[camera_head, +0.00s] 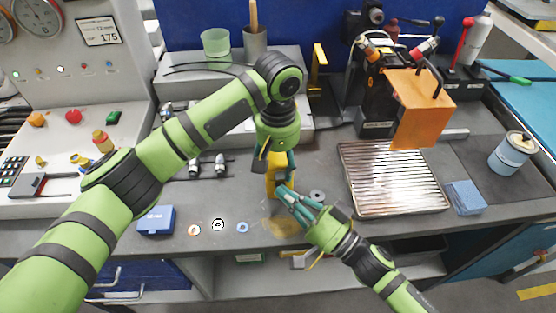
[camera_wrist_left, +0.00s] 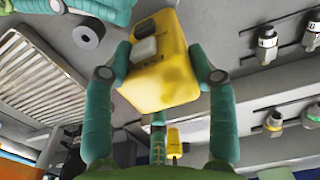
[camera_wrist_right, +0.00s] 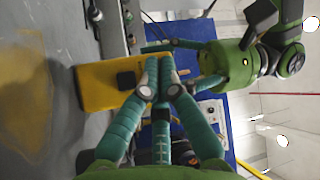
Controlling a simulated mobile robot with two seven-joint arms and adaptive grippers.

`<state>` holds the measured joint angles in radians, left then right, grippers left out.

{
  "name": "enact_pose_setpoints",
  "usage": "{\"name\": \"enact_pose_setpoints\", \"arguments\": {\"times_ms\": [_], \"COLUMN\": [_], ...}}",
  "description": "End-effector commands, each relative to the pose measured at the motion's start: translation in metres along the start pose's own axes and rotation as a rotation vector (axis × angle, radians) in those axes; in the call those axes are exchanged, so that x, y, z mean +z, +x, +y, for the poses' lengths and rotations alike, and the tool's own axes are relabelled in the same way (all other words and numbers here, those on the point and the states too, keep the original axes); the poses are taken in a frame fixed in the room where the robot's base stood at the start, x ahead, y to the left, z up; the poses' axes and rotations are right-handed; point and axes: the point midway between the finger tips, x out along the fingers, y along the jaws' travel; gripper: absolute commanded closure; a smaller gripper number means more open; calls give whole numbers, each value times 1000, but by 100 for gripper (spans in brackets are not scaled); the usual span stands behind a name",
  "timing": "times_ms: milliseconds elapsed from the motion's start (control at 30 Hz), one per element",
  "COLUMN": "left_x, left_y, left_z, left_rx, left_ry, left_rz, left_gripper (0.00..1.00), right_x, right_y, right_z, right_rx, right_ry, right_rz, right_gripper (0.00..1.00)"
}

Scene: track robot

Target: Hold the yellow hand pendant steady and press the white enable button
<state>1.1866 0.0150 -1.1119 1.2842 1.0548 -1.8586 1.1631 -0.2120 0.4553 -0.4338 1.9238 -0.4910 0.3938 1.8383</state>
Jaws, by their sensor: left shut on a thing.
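The yellow hand pendant (camera_head: 276,170) is held above the bench between the fingers of my left gripper (camera_head: 278,163). In the left wrist view the pendant (camera_wrist_left: 165,75) sits between both teal fingers, with a whitish button (camera_wrist_left: 145,48) and a dark button (camera_wrist_left: 144,27) on one face. My right gripper (camera_head: 283,192) is close to the pendant, its fingers together and nothing seen between them. In the right wrist view its fingertips (camera_wrist_right: 160,92) overlap the right part of the pendant (camera_wrist_right: 97,88), beside a dark square. The white button is not visible there, and I cannot tell whether the fingertips touch the pendant.
A blue box (camera_head: 156,220) and several small rings lie along the front edge at left. A grey ring (camera_head: 317,196) lies near my right gripper.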

Motion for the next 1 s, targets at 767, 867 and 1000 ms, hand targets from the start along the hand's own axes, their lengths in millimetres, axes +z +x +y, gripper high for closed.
{"name": "enact_pose_setpoints", "arguments": {"times_ms": [767,867,1000], "left_x": [-1,-1,-1], "left_y": [-1,-1,-1], "left_z": [0,0,0], "left_rx": [1,1,1], "left_ry": [-1,-1,-1], "left_rz": [2,2,2], "left_gripper": [95,95,95], "right_x": [30,30,30], "right_y": [-41,-42,-42], "right_z": [-29,-31,-31], "right_rx": [1,0,-1], "right_ry": [1,-1,-1], "right_rz": [-1,-1,-1], "right_gripper": [100,100,100]}}
